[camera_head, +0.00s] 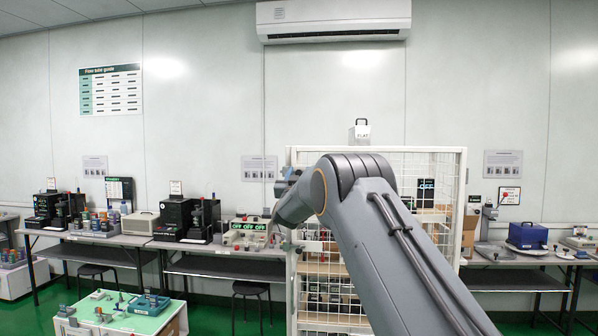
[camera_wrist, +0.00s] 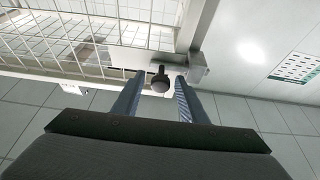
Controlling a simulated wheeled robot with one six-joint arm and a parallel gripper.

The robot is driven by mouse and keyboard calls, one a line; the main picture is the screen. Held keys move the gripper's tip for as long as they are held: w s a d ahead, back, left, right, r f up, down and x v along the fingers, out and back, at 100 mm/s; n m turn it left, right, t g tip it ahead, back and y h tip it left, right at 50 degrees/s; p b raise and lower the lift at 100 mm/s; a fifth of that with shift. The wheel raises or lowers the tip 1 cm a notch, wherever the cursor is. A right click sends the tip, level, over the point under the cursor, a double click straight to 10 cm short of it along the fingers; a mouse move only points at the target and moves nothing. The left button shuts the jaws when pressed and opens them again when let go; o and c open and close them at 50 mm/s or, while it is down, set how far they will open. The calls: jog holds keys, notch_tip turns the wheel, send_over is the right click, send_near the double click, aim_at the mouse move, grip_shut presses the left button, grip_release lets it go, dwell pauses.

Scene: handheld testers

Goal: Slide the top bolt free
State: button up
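In the wrist view the top bolt's dark round knob (camera_wrist: 161,83) stands out from a pale metal plate (camera_wrist: 140,58) on the white cage frame. My gripper (camera_wrist: 160,77) is open, with one finger on each side of the knob. A gap shows between the knob and each finger, so it is not gripped. In the head view my arm reaches to the upper left of the white mesh cage (camera_head: 456,185). The arm and wrist hide the bolt there.
White mesh (camera_wrist: 65,40) and a frame post (camera_wrist: 198,25) lie close beyond my fingers. Benches with testers (camera_head: 190,215) stand along the wall to the left. A low table (camera_head: 125,318) with small tools is at the front left. More instruments (camera_head: 527,236) stand right.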

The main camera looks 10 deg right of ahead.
jog(key=shift+w, duration=0.15)
grip_shut()
jog(key=shift+d, duration=0.15)
